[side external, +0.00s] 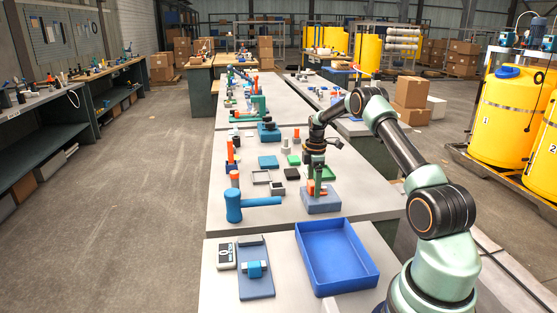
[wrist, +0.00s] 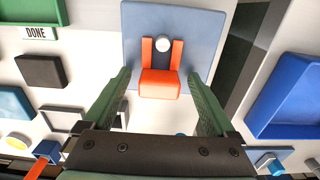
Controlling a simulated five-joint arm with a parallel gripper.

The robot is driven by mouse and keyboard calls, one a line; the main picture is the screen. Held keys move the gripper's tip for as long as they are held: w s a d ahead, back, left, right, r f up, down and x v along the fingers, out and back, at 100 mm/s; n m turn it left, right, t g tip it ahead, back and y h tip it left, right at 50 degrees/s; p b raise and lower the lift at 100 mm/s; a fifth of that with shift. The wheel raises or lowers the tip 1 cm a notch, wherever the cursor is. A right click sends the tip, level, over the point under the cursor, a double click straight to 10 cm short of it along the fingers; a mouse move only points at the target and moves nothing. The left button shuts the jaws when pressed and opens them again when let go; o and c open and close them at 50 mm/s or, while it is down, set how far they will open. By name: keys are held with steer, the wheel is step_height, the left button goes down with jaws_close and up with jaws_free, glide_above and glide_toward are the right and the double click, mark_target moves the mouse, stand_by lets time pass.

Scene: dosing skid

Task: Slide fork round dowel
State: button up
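An orange fork (wrist: 160,83) lies on a blue-grey square base (wrist: 205,20), its two prongs pointing to the top of the wrist view. A white round dowel (wrist: 162,45) shows between the prongs, near their tips and apart from the fork's thick end. My gripper (wrist: 160,74) is open, with one green finger on each side of the fork's thick end and a visible gap on both sides. In the side external view my gripper (side external: 317,178) is low over the base (side external: 322,205); the dowel cannot be made out there.
A blue tray (side external: 335,258) stands nearer the camera, and it also shows at the right of the wrist view (wrist: 262,125). A green tray with a DONE label (wrist: 40,33) is at the left. A blue mallet (side external: 250,203) and small blocks lie beside the base.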

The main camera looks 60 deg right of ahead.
mark_target(313, 183)
step_height(313, 183, up, 12)
stand_by(0.7)
steer(key=shift+r, duration=0.1)
steer(key=a+r+m+t+h, duration=0.1)
steer(key=a+r+m, duration=0.1)
steer(key=a+r, duration=0.6)
steer(key=a+r+m+t, duration=0.15)
steer(key=a+r, duration=0.25)
steer(key=a, duration=0.7)
steer(key=s+a+f+m+t, duration=0.1)
steer(key=s+a+m, duration=0.1)
steer(key=s+a, duration=0.4)
steer(key=s+a+m+t+y, duration=0.1)
steer(key=s+a+m+t, duration=0.1)
steer(key=s+a, duration=0.5)
steer(key=a+m, duration=0.1)
steer(key=a, duration=0.3)
steer(key=shift+f, duration=0.35)
